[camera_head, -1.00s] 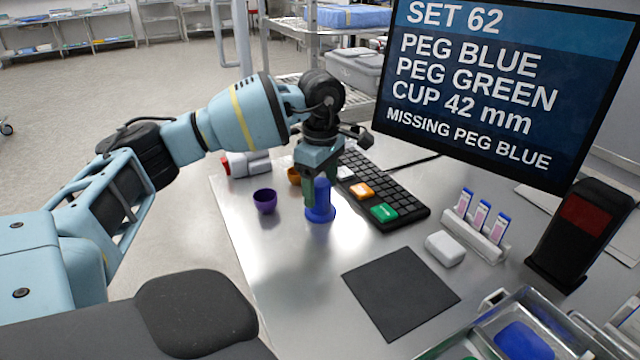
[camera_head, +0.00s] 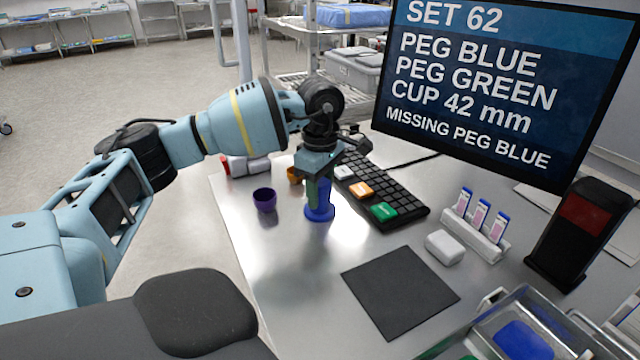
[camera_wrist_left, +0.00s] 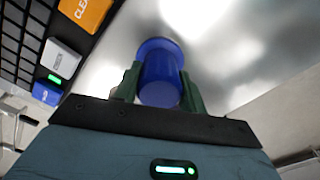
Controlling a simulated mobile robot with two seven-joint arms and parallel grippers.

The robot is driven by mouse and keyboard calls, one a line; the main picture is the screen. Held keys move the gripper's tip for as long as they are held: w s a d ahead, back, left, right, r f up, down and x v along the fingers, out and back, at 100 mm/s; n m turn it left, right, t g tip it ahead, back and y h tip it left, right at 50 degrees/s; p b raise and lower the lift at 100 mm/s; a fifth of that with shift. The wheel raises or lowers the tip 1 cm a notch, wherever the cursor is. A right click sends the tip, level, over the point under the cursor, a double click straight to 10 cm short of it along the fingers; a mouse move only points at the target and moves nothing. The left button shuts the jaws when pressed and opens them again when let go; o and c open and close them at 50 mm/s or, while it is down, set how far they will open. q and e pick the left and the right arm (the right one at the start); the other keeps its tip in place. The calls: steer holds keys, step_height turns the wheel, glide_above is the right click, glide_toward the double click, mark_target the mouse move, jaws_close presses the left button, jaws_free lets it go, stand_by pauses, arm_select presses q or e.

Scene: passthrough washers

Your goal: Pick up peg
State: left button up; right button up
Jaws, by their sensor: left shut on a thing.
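The blue peg (camera_head: 320,208) stands upright on the steel table, its wide round base at the bottom. My left gripper (camera_head: 318,186) comes down on it from above and is shut on its shaft. In the left wrist view the peg (camera_wrist_left: 160,75) sits between the two green fingers of my left gripper (camera_wrist_left: 160,92), one on each side. The base appears to be at the table surface; I cannot tell whether there is a gap. My right gripper is not in view.
A purple cup (camera_head: 265,199) stands left of the peg, and an orange cup (camera_head: 294,175) behind it. A black keyboard (camera_head: 385,190) lies close on the right. A dark mat (camera_head: 400,291), a white box (camera_head: 445,247) and a slide rack (camera_head: 475,235) are farther right. A monitor (camera_head: 500,90) stands behind.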

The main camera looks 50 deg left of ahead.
mark_target(321, 181)
arm_select(q)
steer(key=shift+r, duration=0.1)
steer(key=shift+r, duration=0.6)
step_height(321, 181, up, 2)
steer(key=shift+w+r, duration=0.1)
steer(key=s+d+b, duration=0.1)
steer(key=s+d, duration=0.1)
steer(key=s, duration=0.6)
steer(key=s+d+r, duration=0.1)
steer(key=s+d, duration=0.1)
steer(key=s, duration=0.5)
steer(key=shift+s+r+b, duration=0.2)
steer(key=shift+s+b, duration=0.15)
steer(key=shift+b, duration=0.05)
steer(key=shift+w+d, duration=0.1)
